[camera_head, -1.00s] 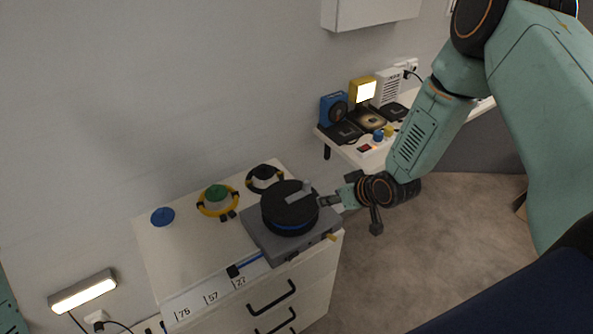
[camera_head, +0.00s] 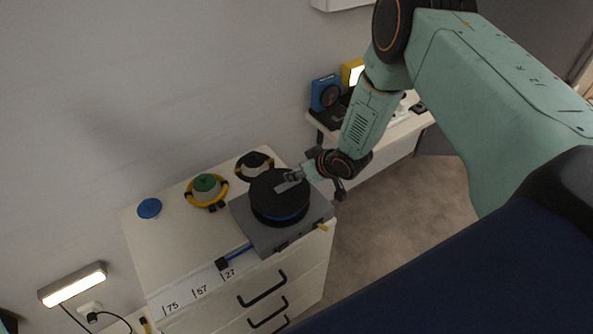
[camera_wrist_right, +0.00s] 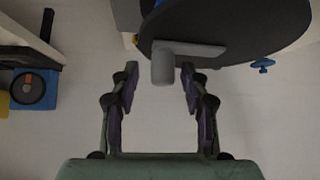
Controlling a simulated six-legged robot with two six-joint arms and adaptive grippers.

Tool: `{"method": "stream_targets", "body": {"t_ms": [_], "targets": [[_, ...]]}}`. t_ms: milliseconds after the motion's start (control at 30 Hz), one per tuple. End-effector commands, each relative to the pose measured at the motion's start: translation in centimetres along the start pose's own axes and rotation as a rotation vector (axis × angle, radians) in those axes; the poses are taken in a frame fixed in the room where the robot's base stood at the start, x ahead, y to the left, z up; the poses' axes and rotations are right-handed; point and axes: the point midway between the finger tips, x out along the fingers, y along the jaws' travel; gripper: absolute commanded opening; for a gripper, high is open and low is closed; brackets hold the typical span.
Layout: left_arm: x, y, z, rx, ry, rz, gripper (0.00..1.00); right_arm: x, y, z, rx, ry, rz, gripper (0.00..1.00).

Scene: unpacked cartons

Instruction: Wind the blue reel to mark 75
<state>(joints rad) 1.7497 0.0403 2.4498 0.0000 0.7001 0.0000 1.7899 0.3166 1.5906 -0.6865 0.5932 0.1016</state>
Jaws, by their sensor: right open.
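The blue reel (camera_head: 279,216) is a dark drum with a blue band on a grey base (camera_head: 247,226) at the cabinet's right end. A blue strip (camera_head: 239,251) runs from it to a black end block (camera_head: 221,264), beside mark 27 (camera_head: 229,274). Marks 57 (camera_head: 201,290) and 75 (camera_head: 171,306) lie farther left. The grey crank (camera_head: 284,187) on top is partly hidden by my right gripper (camera_head: 293,177). In the right wrist view, my right gripper (camera_wrist_right: 160,88) is open, with the crank's knob (camera_wrist_right: 163,68) between its fingertips, seemingly ungripped. My left gripper is out of view.
On the white cabinet (camera_head: 150,245) stand a blue knob (camera_head: 149,208), a green-topped item with a yellow ring (camera_head: 206,188) and a black-ringed item (camera_head: 254,166). A lit lamp (camera_head: 73,284) is at lower left. A side table (camera_head: 390,128) stands behind my right arm.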

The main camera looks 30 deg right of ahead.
Motion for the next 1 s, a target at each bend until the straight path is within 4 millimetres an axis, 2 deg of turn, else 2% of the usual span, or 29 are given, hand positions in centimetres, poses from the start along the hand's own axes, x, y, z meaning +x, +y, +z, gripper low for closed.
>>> {"method": "stream_targets", "body": {"t_ms": [167, 467, 1000], "targets": [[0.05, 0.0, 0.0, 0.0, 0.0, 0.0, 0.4, 1.12, -0.03, -0.13, -0.002, 0.001, -0.002, 0.46], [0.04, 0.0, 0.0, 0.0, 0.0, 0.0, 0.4, 1.27, 0.12, -0.16, -0.002, 0.001, -0.003, 0.45], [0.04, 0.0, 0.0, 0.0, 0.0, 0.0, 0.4, 1.24, 0.13, -0.28, -0.002, 0.003, -0.002, 0.0]]}}
